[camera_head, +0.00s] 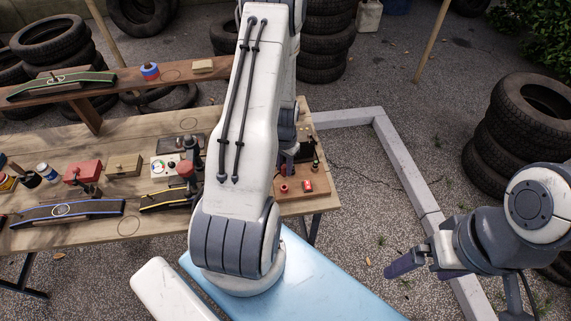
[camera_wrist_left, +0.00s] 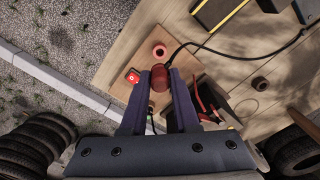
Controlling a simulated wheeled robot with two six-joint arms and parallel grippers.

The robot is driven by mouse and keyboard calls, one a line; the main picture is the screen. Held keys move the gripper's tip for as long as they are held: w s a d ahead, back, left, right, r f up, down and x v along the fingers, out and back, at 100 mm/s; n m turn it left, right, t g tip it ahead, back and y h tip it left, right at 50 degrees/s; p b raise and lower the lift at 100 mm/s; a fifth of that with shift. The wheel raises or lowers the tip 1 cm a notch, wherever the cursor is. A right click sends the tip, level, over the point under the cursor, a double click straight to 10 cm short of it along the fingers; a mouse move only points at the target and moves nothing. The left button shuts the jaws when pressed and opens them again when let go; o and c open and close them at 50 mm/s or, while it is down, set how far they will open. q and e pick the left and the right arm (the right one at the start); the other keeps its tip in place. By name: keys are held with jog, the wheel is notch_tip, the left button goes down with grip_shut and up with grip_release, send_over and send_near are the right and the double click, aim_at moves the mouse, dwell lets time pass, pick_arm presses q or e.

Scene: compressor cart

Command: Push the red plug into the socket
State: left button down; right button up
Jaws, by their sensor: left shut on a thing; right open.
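My left gripper (camera_wrist_left: 160,84) is shut on the red plug (camera_wrist_left: 160,77), a dark red cylinder between the fingertips. A black cable runs from near the plug to the upper right. A round red socket (camera_wrist_left: 160,50) with a dark hole sits on the wooden board just beyond the plug, which looks apart from it. In the head view my left arm hides the plug and much of the board; the left gripper (camera_head: 288,163) hangs over the board, and a red ring (camera_head: 283,187) shows below it. My right gripper (camera_head: 405,262) is open and empty, right of the table.
The wooden board (camera_head: 292,203) is at the table's right end. Left are a red box (camera_head: 82,171), gauge box and ramps. Tyre stacks (camera_head: 522,130) stand around.

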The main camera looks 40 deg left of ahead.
aim_at(284, 177)
pick_arm(q)
jog(key=shift+f+b, duration=2.05)
jog(key=shift+f, duration=0.8)
jog(key=shift+f+b, duration=1.05)
jog(key=shift+f, duration=0.35)
dwell(0.5)
jog(key=shift+c, duration=0.5)
grip_release()
jog(key=shift+r, duration=0.1)
jog(key=shift+r+p, duration=2.8)
jog(key=shift+r, duration=0.7)
jog(key=shift+f, duration=0.15)
notch_tip(284, 177, down, 6)
jog(key=b, duration=0.5)
jog(key=shift+f, duration=0.2)
